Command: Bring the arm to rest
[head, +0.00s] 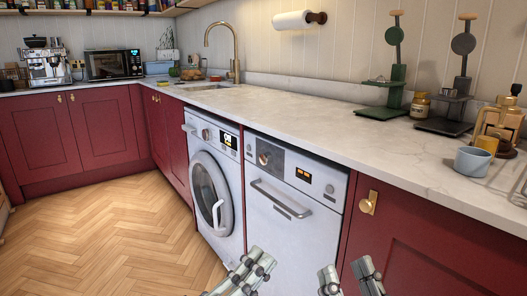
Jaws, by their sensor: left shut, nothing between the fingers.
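My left gripper (262,260) shows at the bottom middle of the head view, in front of the white appliances. Its fingers are together with nothing between them. My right gripper (347,274) is at the bottom edge, to the right of the left one. Its two fingers stand apart with a visible gap and nothing shows between them. Both grippers are below counter height in the picture, and most of both arms is out of the frame.
A washing machine (213,185) and a dishwasher (290,195) stand under the pale countertop (290,120). Red cabinets (105,130) flank them. A grey mug (472,160) and two scale-like stands are on the counter at right. The wooden floor (110,240) is clear.

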